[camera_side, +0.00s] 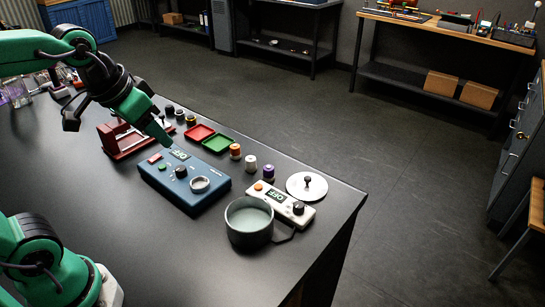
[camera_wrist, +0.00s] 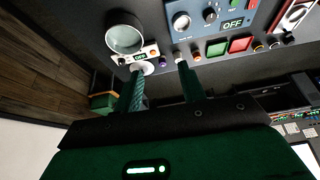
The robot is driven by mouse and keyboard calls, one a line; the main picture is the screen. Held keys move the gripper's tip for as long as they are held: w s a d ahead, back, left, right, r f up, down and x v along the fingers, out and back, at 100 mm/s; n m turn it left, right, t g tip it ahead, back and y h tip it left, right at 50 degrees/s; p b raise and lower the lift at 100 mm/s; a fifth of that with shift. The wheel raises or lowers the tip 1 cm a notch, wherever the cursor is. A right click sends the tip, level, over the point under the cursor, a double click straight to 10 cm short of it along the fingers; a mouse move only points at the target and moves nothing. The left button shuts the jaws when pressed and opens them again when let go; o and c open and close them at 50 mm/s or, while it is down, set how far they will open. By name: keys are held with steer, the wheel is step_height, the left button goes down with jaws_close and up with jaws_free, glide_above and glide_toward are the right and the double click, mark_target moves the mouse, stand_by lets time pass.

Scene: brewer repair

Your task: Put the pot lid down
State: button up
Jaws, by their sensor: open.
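The pot lid (camera_side: 307,186) is a pale round disc with a dark knob. It lies flat on the dark table near its right edge, beside the small white heater unit (camera_side: 268,192). The lid also shows in the wrist view (camera_wrist: 147,68), partly behind a fingertip. The grey pot (camera_side: 249,232) stands uncovered in front of the heater, its handle to the right. In the wrist view the open pot (camera_wrist: 124,39) is at upper left. My gripper (camera_side: 165,140) is open and empty, above the back of the blue control box, well left of the lid. Its spread fingers show in the wrist view (camera_wrist: 160,68).
The blue control box (camera_side: 185,182) stands at the table's middle. A red stand (camera_side: 122,142) is at the left. The table's front is clear.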

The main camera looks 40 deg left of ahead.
steer(key=shift+t, duration=0.3)
steer(key=s+f, duration=0.2)
steer(key=s, duration=0.2)
steer(key=shift+s+a+f, duration=0.15)
steer(key=shift+a+f, duration=0.25)
